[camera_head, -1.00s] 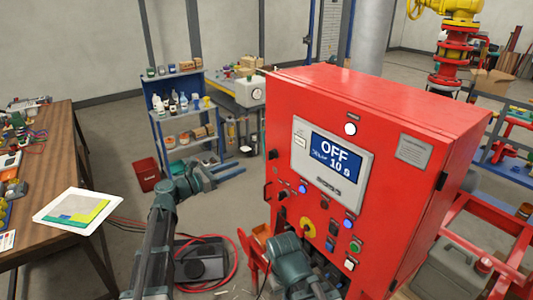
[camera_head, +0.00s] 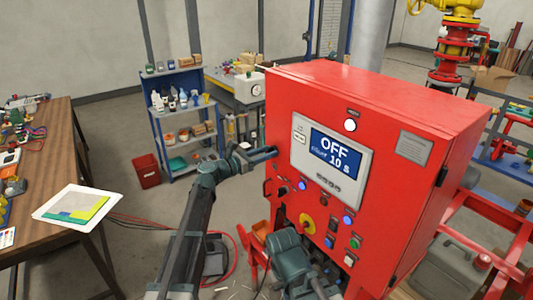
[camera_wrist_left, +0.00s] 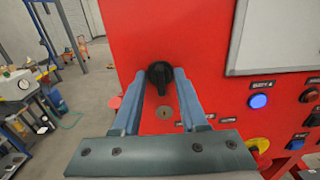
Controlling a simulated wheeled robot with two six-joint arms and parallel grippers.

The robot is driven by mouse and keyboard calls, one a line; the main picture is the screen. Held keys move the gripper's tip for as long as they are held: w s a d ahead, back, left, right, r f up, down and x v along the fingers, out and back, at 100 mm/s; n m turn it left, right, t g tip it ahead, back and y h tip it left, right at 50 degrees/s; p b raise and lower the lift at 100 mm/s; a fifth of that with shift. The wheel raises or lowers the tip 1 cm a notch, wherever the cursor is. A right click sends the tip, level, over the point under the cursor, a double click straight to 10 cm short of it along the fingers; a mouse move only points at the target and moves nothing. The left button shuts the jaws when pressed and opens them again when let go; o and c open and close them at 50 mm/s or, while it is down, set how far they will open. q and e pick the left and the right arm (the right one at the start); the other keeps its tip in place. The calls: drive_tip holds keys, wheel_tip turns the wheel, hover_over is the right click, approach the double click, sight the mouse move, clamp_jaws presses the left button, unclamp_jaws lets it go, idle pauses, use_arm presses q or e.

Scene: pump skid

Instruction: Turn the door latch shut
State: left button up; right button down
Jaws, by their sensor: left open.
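The door latch (camera_wrist_left: 160,75) is a black knob on the red cabinet's front, high near its left edge in the left wrist view. My left gripper (camera_wrist_left: 160,78) is open, with one finger on each side of the knob. Whether the fingers touch it cannot be told. In the head view my left gripper (camera_head: 264,154) reaches from the left to the cabinet's left front edge and covers the latch. The red cabinet (camera_head: 385,100) stands with its door closed. My right gripper's fingers are not visible.
Below are lit blue buttons and a yellow-red rotary switch (camera_head: 307,223). A keyhole (camera_wrist_left: 163,112) sits under the latch. A wooden table (camera_head: 60,130) stands left and a blue shelf (camera_head: 183,110) behind.

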use_arm(q)
clamp_jaws()
idle(0.4)
drive_tip(key=shift+s+d+f+m, duration=0.1)
drive_tip(key=shift+m, duration=4.35)
drive_tip(key=shift+s+d+f+m, duration=0.1)
drive_tip(key=shift+m, duration=4.35)
